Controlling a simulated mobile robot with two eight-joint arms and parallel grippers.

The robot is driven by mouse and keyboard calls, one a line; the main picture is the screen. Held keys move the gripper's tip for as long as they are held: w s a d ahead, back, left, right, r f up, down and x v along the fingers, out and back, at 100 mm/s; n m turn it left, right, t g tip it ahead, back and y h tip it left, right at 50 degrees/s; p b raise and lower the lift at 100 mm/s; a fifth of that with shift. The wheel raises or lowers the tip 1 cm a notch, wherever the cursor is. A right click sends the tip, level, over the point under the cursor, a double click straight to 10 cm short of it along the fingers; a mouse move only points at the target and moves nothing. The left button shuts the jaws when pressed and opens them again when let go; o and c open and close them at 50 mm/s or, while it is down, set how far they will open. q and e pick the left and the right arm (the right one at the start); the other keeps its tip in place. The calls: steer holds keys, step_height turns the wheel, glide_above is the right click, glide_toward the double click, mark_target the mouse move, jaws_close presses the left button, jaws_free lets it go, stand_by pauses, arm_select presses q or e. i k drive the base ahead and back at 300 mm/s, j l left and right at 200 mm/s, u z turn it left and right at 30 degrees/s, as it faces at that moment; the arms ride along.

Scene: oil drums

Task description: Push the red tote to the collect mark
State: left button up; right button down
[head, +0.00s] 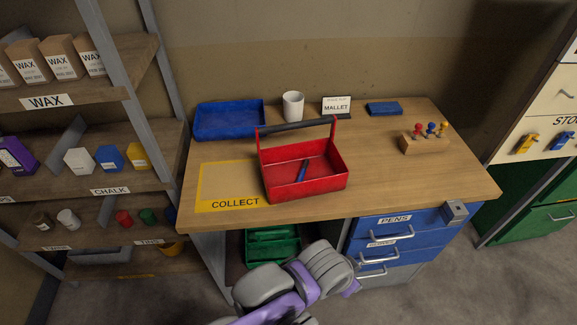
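The red tote (318,184) stands upright on the wooden table, with a raised dark bar handle and a blue stick-like item (303,170) inside. The collect mark (235,203) is a yellow outline lettered COLLECT at the left of the tabletop. The tote stands at the right end of the mark and hides its right edge; how far it overlaps the mark cannot be told. A grey and purple part of my arm shows at the bottom, below the table's front edge and apart from the tote. No gripper fingertips can be made out.
A blue tray (228,121), white cup (293,106), MALLET sign (336,107) and blue flat item (384,109) line the table's back. A wooden block with colored pegs (425,144) stands right. A shelf rack (110,180) stands left.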

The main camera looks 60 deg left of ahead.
mark_target(327, 171)
steer(key=u, duration=1.85)
steer(key=j+z, duration=0.55)
steer(key=i+l, duration=0.05)
